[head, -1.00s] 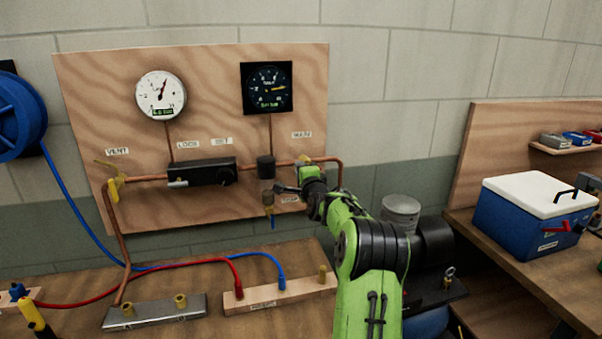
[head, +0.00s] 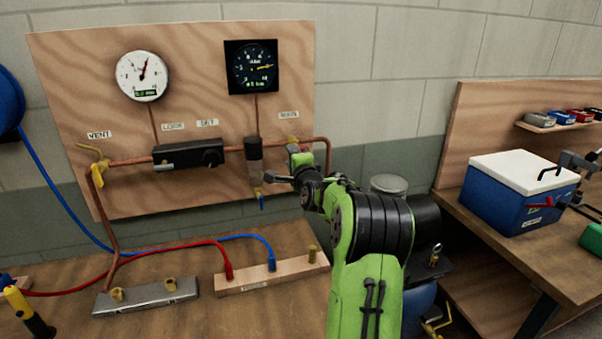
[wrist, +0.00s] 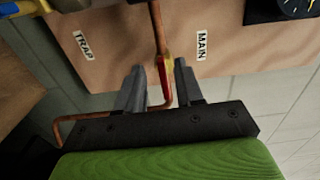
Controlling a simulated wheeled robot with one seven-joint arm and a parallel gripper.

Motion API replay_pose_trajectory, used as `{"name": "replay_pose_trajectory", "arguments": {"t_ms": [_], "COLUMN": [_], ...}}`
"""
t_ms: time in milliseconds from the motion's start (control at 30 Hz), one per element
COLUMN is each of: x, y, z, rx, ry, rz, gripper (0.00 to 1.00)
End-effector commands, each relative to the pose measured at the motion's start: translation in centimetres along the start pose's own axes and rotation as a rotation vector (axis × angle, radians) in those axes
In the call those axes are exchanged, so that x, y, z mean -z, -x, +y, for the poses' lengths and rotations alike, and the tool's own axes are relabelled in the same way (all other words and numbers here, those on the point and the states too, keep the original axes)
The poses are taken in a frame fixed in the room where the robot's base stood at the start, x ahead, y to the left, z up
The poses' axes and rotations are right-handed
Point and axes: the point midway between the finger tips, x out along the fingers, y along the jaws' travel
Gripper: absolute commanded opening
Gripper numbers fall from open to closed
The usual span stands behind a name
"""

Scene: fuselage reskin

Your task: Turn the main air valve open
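The main air valve (head: 293,142) is a small brass fitting on the copper pipe below the MAIN label (head: 289,114). My gripper and forearm partly hide it in the head view. In the wrist view its red and yellow handle (wrist: 163,68) lies along the copper pipe, in the gap between my fingertips. My gripper (wrist: 160,78) is open, with one dark finger on each side of the handle. I cannot tell whether either finger touches it. The MAIN label also shows in the wrist view (wrist: 201,46), right of the handle.
A plywood panel (head: 70,60) carries a white gauge (head: 142,76), a dark gauge (head: 251,66), a VENT valve (head: 97,172) and a black regulator block (head: 188,154). The TRAP label (wrist: 83,45) is left of my fingers. A blue cooler (head: 520,195) stands on the right bench.

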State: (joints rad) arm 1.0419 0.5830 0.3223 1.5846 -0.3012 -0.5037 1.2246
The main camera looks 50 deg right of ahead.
Motion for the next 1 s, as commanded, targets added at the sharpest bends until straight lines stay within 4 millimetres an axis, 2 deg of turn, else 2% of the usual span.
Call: {"name": "replay_pose_trajectory", "arguments": {"t_ms": [200,400,567,1000], "x": [0.1,0.1,0.0,0.0], "y": [6.2,10.3,11.3,11.2], "z": [0.2,0.2,0.1,0.1], "rx": [0.0,-0.001,-0.001,-0.001], "ry": [0.001,0.0,0.0,-0.001], "rz": [0.004,0.002,0.001,0.0], "gripper": [0.36,0.36,0.36,0.36]}}
